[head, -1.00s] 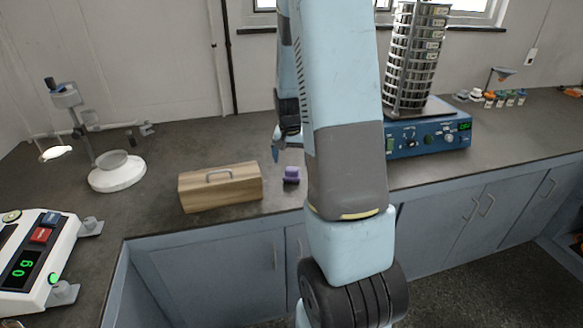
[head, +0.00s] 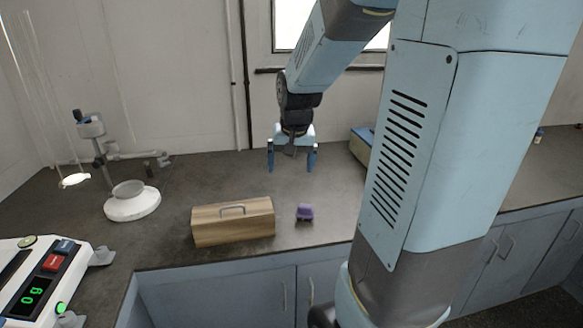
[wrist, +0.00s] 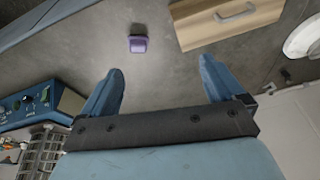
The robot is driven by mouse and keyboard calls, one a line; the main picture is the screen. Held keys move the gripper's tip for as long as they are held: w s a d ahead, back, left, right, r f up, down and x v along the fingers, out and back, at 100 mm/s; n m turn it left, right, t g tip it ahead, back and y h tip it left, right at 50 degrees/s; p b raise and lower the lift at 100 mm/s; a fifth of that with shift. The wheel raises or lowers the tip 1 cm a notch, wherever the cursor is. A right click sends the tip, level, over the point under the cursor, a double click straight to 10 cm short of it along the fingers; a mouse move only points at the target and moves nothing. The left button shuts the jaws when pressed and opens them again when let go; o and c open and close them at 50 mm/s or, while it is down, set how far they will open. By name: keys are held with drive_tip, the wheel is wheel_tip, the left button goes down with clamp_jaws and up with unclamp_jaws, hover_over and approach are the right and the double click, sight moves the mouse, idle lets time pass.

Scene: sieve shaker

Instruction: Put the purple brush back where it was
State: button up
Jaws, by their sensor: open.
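The purple brush (head: 304,212) stands on the dark bench top, just right of the wooden box, near the bench's front edge. It also shows in the wrist view (wrist: 138,44), beyond the fingertips. My gripper (head: 291,168) is open and empty above the bench, behind the brush and apart from it. Its two blue fingers (wrist: 161,80) point down with a wide gap between them.
The wooden box (head: 233,221) with a handle on its lid sits left of the brush. A white-based stand (head: 133,203) and a balance (head: 40,280) are further left. A blue machine (head: 362,145) is partly hidden behind my arm. The bench behind the brush is clear.

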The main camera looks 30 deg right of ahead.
drive_tip(key=s+a+r+n+t, duration=0.1)
drive_tip(key=s+a+r, duration=0.3)
drive_tip(key=s, duration=0.4)
drive_tip(key=s+a+r+n+t, duration=0.1)
drive_tip(key=s+a+r+n, duration=0.2)
drive_tip(key=s, duration=0.6)
drive_tip(key=shift+a+r+n+y, duration=0.3)
drive_tip(key=shift+a+r, duration=0.6)
drive_tip(key=shift+r, duration=0.05)
drive_tip(key=shift+c, duration=0.2)
